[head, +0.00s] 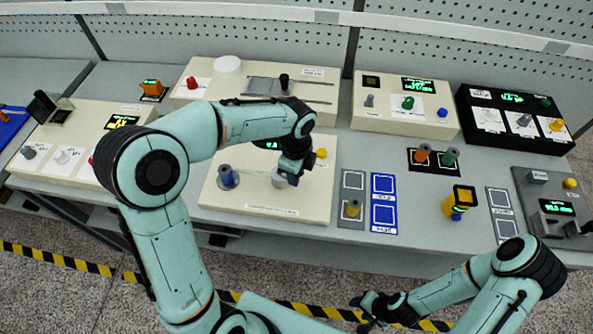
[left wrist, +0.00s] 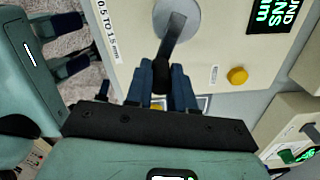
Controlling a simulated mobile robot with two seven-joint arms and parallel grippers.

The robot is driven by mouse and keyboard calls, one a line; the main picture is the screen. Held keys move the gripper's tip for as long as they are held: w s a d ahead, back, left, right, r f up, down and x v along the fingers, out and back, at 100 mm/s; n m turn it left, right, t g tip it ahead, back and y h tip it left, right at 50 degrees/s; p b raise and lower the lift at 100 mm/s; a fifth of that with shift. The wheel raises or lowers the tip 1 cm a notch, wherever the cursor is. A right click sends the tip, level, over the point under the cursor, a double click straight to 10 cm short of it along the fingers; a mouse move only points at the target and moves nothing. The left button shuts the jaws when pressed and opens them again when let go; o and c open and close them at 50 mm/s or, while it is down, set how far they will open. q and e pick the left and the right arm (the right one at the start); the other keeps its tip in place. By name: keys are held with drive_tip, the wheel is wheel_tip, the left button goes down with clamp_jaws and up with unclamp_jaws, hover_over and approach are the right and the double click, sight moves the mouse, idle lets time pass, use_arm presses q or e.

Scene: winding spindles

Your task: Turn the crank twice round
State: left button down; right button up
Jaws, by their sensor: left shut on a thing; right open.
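The cream winding unit (head: 240,197) stands at the middle of the bench. It carries a blue-based spindle (head: 228,178) on its left and a pale round crank hub (head: 279,180) on its right. In the left wrist view the grey crank arm (left wrist: 176,35) runs from the hub down to a black handle. My left gripper (head: 291,176) is over the hub, its blue fingers (left wrist: 163,80) shut on the crank handle. In the head view the gripper and wrist hide most of the crank. My right gripper (head: 368,304) is open and empty, low over the floor.
A yellow button (head: 321,153) sits at the unit's right, and a partly hidden display (head: 268,145) is behind the wrist. A cream box with a slider (head: 284,82) stands behind. Grey and blue marked mats (head: 384,200) lie to the right, one grey mat holding a yellow spool (head: 353,208).

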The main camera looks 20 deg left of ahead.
use_arm(q)
drive_tip(key=c, duration=1)
unclamp_jaws()
drive_tip(key=shift+o, duration=0.2)
wheel_tip(320, 180, up, 14)
drive_tip(key=shift+f, duration=0.25)
